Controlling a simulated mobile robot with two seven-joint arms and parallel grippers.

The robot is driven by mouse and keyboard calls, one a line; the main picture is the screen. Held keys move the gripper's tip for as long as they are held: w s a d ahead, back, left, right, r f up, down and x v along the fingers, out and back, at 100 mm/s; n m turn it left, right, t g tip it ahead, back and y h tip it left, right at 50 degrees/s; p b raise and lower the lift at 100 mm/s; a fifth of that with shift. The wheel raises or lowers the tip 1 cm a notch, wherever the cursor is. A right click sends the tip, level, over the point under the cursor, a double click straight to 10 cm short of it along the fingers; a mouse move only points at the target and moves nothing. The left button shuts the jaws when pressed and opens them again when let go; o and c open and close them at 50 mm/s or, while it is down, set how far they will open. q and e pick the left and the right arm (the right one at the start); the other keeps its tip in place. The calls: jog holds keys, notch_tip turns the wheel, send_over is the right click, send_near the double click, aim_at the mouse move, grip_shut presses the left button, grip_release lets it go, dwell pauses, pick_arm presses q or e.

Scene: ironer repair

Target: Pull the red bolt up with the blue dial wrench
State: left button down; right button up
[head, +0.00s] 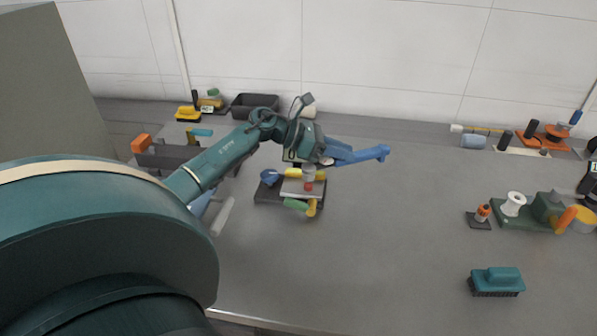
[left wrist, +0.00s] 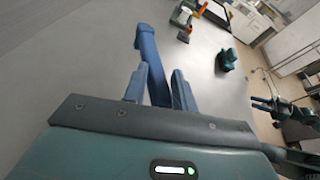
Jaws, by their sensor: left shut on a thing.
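My left gripper (head: 328,154) is shut on the blue dial wrench (head: 372,154), whose free end points right above the table. In the left wrist view the wrench (left wrist: 147,45) sticks out between the blue fingers of the left gripper (left wrist: 160,83). The red bolt (head: 308,187) is on the small ironer (head: 290,187), below the left gripper and apart from the wrench. A grey-white round part stands just behind the bolt. What looks like my right gripper (left wrist: 263,104) shows small at the right of the left wrist view; its jaws are unclear.
A teal brush (head: 496,281) lies at the front right. A green-based tool with a white spool (head: 513,204) stands behind it, with a small orange-topped piece (head: 482,214) beside it. A black bin (head: 254,105) stands by the back wall. The table's middle right is clear.

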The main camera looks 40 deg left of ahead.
pick_arm(q)
jog(key=shift+r+p, duration=0.75)
jog(key=shift+r, duration=0.95)
